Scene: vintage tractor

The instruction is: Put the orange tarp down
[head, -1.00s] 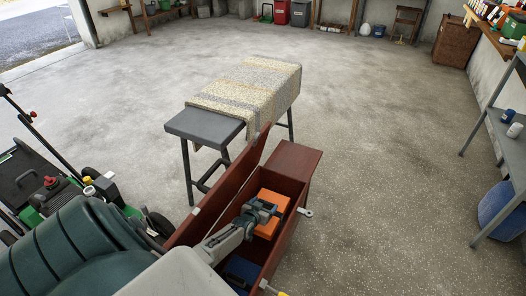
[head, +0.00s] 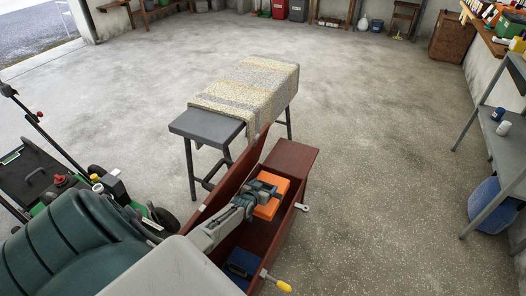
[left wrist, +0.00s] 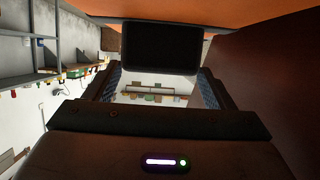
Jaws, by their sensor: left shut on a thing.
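The orange tarp (head: 271,207) is a folded, box-like bundle at the far part of a long dark red chest (head: 291,158) with its lid tipped open to the left. My left gripper (head: 268,190) is shut on the tarp, and my arm reaches over the chest from the near left. The tarp looks level with the chest's opening; I cannot tell whether it touches the chest floor. In the left wrist view the orange tarp (left wrist: 210,8) fills the top edge and a dark red chest wall (left wrist: 270,80) stands at the right. My right gripper is not in view.
A blue item (head: 243,262) lies in the chest's near part. A yellow handle (head: 284,287) sticks out near its front. A bench with a patterned cloth (head: 250,85) stands behind, a green mower (head: 40,175) at left, a grey shelf (head: 490,150) at right. Open floor lies between.

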